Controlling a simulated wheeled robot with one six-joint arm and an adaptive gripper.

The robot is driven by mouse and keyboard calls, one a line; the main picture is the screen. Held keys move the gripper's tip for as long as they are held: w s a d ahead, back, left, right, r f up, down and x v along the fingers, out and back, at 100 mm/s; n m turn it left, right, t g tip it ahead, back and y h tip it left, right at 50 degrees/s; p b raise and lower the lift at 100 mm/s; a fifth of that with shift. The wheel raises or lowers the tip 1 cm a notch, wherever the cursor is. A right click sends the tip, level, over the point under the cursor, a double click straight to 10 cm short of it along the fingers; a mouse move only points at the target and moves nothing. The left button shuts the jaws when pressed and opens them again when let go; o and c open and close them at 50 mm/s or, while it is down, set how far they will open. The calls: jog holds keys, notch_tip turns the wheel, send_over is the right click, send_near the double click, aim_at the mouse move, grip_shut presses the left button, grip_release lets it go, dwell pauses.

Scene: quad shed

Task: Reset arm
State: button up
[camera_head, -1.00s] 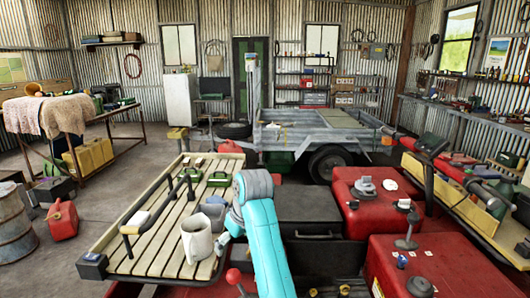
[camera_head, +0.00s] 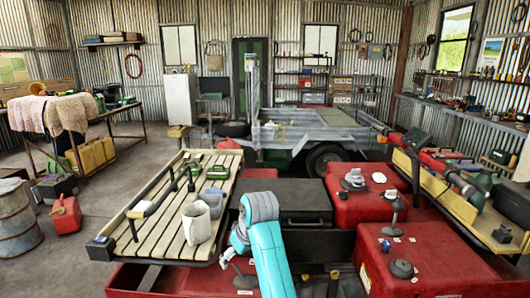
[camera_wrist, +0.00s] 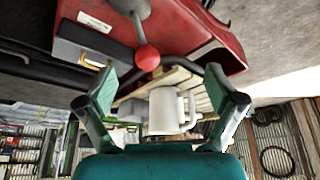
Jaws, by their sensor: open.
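My teal arm (camera_head: 265,245) shows at the bottom middle of the head view, bent at its rounded joint. In the wrist view my gripper (camera_wrist: 160,76) has its two green-padded fingers spread wide, with nothing held between them. A white mug (camera_wrist: 163,112) shows beyond the fingers in that view. In the head view the mug (camera_head: 197,222) stands on the slatted wooden rack (camera_head: 160,245), left of my arm. A lever with a red knob (camera_wrist: 147,58) also shows between the fingers in the wrist view, apart from them.
A dark box (camera_head: 290,200) lies just behind my arm. Red tanks with caps (camera_head: 425,262) fill the right front. A grey metal trailer (camera_head: 320,137) stands behind. A barrel (camera_head: 15,220) and a red fuel can (camera_head: 66,217) are at left. The concrete floor (camera_head: 100,195) is open between.

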jog(key=s+d+f+m+t, duration=0.1)
jog(key=s+d+f, duration=0.3)
jog(key=f, duration=0.4)
jog(key=s+d+f+m+t, duration=0.1)
jog(key=s+d+f, duration=0.35)
jog(key=f, duration=0.45)
jog(key=s+d+f+m+t, duration=0.1)
jog(key=s+d+f+t, duration=0.15)
jog(key=s+f, duration=0.4)
jog(key=s+d+f+m, duration=0.2)
jog(key=s+d+f, duration=0.35)
jog(key=s, duration=0.25)
jog(key=s+d+r+m+t+h, duration=0.1)
jog(key=s+d+r+t, duration=0.15)
jog(key=s, duration=0.85)
jog(key=s+d+r+m+t+h, duration=0.1)
jog(key=s+d, duration=0.3)
jog(key=s, duration=0.6)
jog(key=s+d+r+m+t+h, duration=0.1)
jog(key=s+d+r+t, duration=0.1)
jog(key=s+r, duration=1.2)
jog(key=shift+s+d+r+t, duration=0.3)
jog(key=shift+d+r+t, duration=0.05)
jog(key=shift+r+t, duration=0.15)
jog(key=shift+c, duration=0.3)
